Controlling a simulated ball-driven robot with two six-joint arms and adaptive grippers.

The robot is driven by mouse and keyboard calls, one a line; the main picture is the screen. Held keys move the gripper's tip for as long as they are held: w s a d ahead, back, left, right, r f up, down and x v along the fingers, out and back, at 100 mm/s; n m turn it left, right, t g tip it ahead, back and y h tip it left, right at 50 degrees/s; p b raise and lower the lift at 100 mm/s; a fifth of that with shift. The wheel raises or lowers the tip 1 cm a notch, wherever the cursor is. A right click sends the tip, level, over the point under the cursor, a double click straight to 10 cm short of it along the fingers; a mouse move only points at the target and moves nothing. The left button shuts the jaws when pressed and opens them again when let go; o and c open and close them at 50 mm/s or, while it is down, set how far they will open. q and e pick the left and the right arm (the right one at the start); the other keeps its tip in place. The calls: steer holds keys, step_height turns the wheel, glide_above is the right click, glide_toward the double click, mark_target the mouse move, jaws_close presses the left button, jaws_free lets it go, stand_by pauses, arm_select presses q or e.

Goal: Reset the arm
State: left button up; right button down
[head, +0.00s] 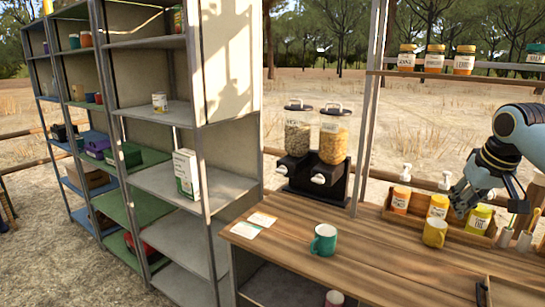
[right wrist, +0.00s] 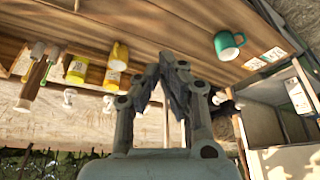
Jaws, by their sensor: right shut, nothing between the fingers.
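My right arm comes in from the right in the head view. Its gripper (head: 462,208) hangs over the wooden counter (head: 375,250), in front of the row of pump bottles. In the right wrist view the right gripper (right wrist: 172,62) is shut, its fingertips together with nothing between them. A yellow mug (head: 434,232) stands on the counter just left of and below the gripper in the head view. A teal mug (head: 323,241) stands farther left, apart from the gripper. My left gripper is not in view.
A dispenser with two clear canisters (head: 315,145) stands at the counter's back. Bottles sit in a wooden rack (head: 470,236). Jars line a shelf (head: 480,78) above. Tall metal shelving (head: 160,110) is at the left. The counter's front middle is clear.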

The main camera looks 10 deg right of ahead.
steer(key=s+a+f+g+b, duration=0.25)
steer(key=s+f+b, duration=0.35)
steer(key=f, duration=0.9)
steer(key=s+a+f+g+y+b, duration=0.1)
steer(key=s+a+f+b, duration=0.2)
steer(key=s+f, duration=0.95)
steer(key=s+a+f+g+b, duration=0.2)
steer(key=s+f+b, duration=0.25)
steer(key=f, duration=1.35)
steer(key=s+a+f+b, duration=0.3)
steer(key=s+f, duration=0.6)
steer(key=s+a+f+n+t+b, duration=0.1)
steer(key=s+a+f+b, duration=0.2)
steer(key=s+f, duration=0.7)
steer(key=s+a+f+n+h+b, duration=0.1)
steer(key=s+a+f+b, duration=0.2)
steer(key=s+f, duration=0.6)
steer(key=shift+s+f+t+b, duration=0.15)
steer(key=shift+s+t+b, duration=0.2)
steer(key=shift+s+b, duration=0.35)
